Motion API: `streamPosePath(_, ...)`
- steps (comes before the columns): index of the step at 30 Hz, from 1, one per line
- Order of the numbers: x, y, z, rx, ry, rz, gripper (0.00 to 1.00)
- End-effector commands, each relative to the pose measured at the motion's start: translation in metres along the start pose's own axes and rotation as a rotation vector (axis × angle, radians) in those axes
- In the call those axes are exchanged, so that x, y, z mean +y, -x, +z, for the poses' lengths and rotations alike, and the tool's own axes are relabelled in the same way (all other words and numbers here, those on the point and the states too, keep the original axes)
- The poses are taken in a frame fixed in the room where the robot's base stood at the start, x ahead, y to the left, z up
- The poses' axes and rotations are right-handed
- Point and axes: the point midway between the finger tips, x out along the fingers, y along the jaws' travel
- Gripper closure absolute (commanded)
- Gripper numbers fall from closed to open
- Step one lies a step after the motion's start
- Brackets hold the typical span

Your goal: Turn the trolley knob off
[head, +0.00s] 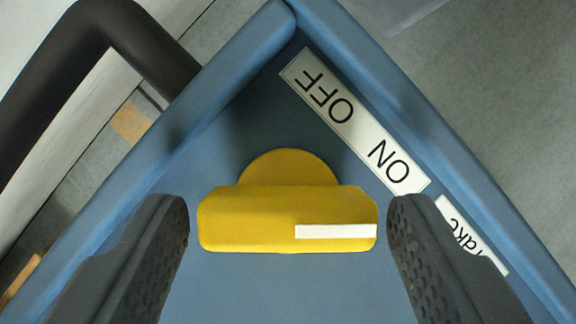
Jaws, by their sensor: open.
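The yellow trolley knob (260,217) sits on the blue trolley panel (270,290) in the middle of the head view. It has a round base and a wide bar grip with a white pointer line at its right end. A white label (352,122) beside it reads OFF and ON, upside down and slanted in the picture. The white line lies on the side nearer the word ON. My gripper (289,222) is open, with one dark finger at each end of the bar, narrowly apart from it. How far the fingers are above the panel I cannot tell.
A raised blue rim (400,125) runs around the panel, with a corner at the top. A second, partly hidden label (470,236) lies at the right. A thick black handle (140,45) curves outside the rim at upper left. Grey floor (500,90) shows at upper right.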

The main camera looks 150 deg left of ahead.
Motion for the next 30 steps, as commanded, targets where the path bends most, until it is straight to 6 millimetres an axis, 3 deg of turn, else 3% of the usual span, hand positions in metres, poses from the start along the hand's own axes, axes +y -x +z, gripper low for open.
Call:
streamPosePath(10, 0.0, -0.0061, -0.0003, 0.001, 0.0, 0.0, 0.4)
streamPosePath(13, 0.0, -0.006, -0.0003, 0.0, 0.0, 0.0, 0.68)
streamPosePath(14, 0.0, -0.006, -0.0003, 0.0, 0.0, 0.0, 0.72)
streamPosePath(30, 0.0012, -0.0017, -0.0019, -0.001, 0.12, -0.05, 0.72)
